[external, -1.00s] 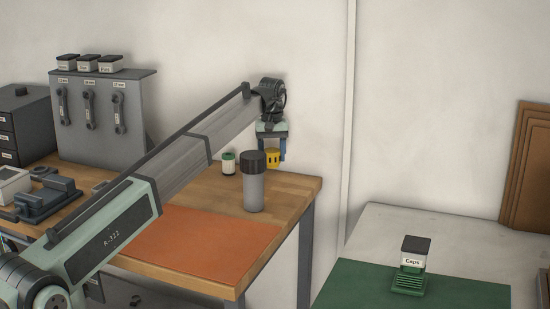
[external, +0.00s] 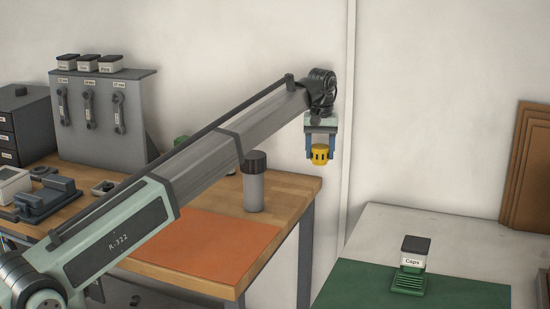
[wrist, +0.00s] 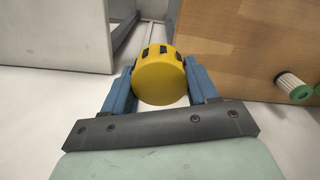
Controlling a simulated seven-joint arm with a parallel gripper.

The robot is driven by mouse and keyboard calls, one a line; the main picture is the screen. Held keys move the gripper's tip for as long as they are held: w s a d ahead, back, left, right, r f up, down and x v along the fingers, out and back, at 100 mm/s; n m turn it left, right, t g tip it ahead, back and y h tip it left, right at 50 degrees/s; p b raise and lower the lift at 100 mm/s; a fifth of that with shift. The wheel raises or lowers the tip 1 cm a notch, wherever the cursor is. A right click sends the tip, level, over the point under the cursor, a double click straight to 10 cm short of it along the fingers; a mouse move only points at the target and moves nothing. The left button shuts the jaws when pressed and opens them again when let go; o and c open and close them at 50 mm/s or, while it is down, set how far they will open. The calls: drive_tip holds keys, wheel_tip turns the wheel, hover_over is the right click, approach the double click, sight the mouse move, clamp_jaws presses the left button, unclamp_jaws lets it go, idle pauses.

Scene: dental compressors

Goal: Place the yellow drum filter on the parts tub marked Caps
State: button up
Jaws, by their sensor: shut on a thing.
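My gripper (external: 320,152) is shut on the yellow drum filter (external: 319,154), which hangs between the blue fingers in the air past the right end of the wooden bench. The wrist view shows the filter (wrist: 160,78) held between both fingers (wrist: 160,85), with dark slots around its side. The parts tub marked Caps (external: 414,252) has a white label and a dark top. It sits on a green stand on the green mat of the right table, lower and to the right of my gripper.
A grey cylinder with a dark lid (external: 254,185) stands on the wooden bench (external: 290,186). The green mat (external: 450,291) is clear around the tub. Brown boards (external: 528,165) lean at the far right.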

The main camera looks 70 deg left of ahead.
drive_tip(key=shift+m, duration=0.8)
drive_tip(key=w+d, duration=0.1)
drive_tip(key=d, duration=0.2)
drive_tip(key=w+d+r, duration=0.1)
drive_tip(key=w+d, duration=0.1)
drive_tip(key=d, duration=0.2)
drive_tip(key=w+d, duration=0.1)
drive_tip(key=d, duration=0.3)
drive_tip(key=shift+w+d+r, duration=0.15)
drive_tip(key=shift+c, duration=1.1)
wheel_tip(320, 180, up, 5)
drive_tip(key=m, duration=0.4)
hover_over(416, 243)
drive_tip(key=shift+f+m, duration=1.65)
drive_tip(key=shift+f, duration=0.95)
drive_tip(key=shift+f+m, duration=1.65)
drive_tip(key=shift+f, duration=0.9)
drive_tip(key=shift+f, duration=0.15)
drive_tip(key=o, duration=1.2)
